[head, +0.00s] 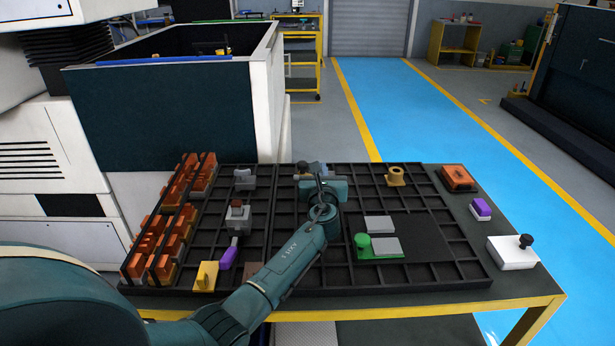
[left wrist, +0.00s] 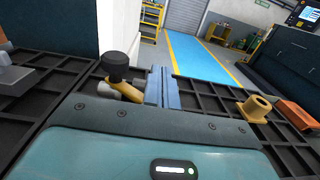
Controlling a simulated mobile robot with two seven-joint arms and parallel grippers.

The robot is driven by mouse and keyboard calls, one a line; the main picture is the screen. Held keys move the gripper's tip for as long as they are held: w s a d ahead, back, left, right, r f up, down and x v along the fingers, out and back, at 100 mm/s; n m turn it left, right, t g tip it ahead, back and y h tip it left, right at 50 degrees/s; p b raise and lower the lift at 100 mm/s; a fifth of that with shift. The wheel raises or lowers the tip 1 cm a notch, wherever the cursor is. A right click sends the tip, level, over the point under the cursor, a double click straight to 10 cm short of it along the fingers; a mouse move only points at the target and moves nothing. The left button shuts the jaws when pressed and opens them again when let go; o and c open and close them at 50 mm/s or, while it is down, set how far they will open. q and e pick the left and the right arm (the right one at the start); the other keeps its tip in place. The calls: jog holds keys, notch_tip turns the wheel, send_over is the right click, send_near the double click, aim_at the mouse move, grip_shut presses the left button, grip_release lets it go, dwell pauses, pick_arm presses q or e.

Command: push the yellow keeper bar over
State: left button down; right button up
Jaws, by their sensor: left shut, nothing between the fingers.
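In the left wrist view a short yellow bar (left wrist: 126,91), which looks like the keeper bar, lies beside and partly below a black knob (left wrist: 115,66). A pale grey round part shows under them. My left gripper (left wrist: 161,88) is shut and empty, its blue fingers just right of the yellow bar. I cannot tell whether they touch it. In the head view my left gripper (head: 321,184) is over the back middle of the black gridded tray (head: 350,283), and my own arm hides most of that spot. My right gripper is not in view.
Orange copper-coloured pieces (head: 172,199) stand in racks at left. A tan flanged cylinder (head: 396,176), a green-knobbed fixture (head: 363,243) with grey plates, and a yellow block (head: 206,275) sit on the tray. A white box (head: 512,252) with a black knob stands at the right edge.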

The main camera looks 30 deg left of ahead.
pick_arm(q)
jog(key=shift+w+d+b, duration=0.15)
jog(key=shift+w+b, duration=0.25)
jog(key=shift+w, duration=0.1)
jog(key=shift+w+d+b, duration=0.1)
jog(key=shift+w+b, duration=0.2)
jog(key=shift+w, duration=0.2)
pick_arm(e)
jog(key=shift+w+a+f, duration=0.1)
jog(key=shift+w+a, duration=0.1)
pick_arm(q)
jog(key=shift+w, duration=0.1)
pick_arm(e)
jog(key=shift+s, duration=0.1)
pick_arm(q)
jog(key=shift+p+v, duration=1.55)
jog(key=shift+v, duration=0.4)
jog(key=shift+d, duration=0.1)
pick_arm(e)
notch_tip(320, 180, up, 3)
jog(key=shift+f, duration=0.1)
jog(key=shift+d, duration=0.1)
